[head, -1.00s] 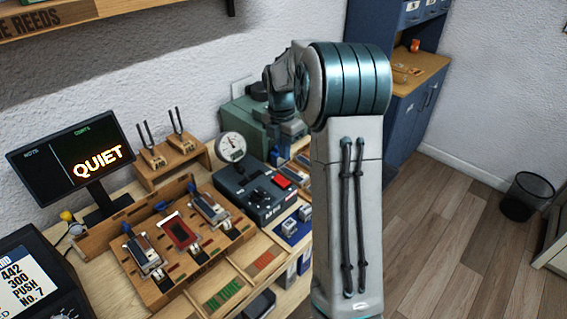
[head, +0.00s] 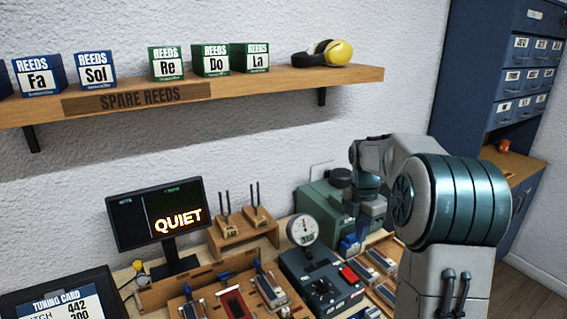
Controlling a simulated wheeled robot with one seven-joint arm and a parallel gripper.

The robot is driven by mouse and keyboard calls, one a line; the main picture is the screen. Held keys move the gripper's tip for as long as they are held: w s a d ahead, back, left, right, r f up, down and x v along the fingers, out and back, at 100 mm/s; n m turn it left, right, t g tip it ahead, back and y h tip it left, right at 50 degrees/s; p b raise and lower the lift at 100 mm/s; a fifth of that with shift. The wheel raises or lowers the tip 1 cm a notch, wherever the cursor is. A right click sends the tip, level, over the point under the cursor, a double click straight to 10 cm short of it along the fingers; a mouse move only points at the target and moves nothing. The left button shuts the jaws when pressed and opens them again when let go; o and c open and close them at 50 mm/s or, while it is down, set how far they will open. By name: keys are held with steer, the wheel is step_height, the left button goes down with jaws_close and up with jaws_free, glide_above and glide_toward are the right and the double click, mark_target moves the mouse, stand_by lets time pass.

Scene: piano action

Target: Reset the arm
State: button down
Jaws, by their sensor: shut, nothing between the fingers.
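My arm stands at the right of the head view, bent at its big teal joint. Its forearm reaches back and left, and my gripper (head: 360,240) hangs down in front of the green machine (head: 318,208), over the right end of the bench. The fingers are small and partly lost against the things behind; they look shut, with nothing held. The reed bench tray (head: 160,296) lies left of my arm, with several reed pieces in it, cut off by the lower picture edge.
A black box with a dial gauge (head: 303,230) and red button stands left of my gripper. Tuning forks (head: 242,215) and a screen reading QUIET (head: 157,214) stand behind the tray. A shelf of reed boxes (head: 211,60) hangs above. A blue cabinet (head: 480,80) stands at right.

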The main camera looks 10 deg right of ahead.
steer(key=s+a+m+t, duration=0.1)
steer(key=s+a+m, duration=0.3)
steer(key=s+m, duration=0.3)
steer(key=s+a+m+t, duration=0.1)
steer(key=s+a+m, duration=0.3)
steer(key=s+m, duration=0.3)
steer(key=s+a+r+m+t, duration=0.1)
steer(key=s+a+m, duration=0.3)
steer(key=s+m, duration=0.4)
steer(key=s+t, duration=0.1)
steer(key=s, duration=0.3)
steer(key=shift+a, duration=0.3)
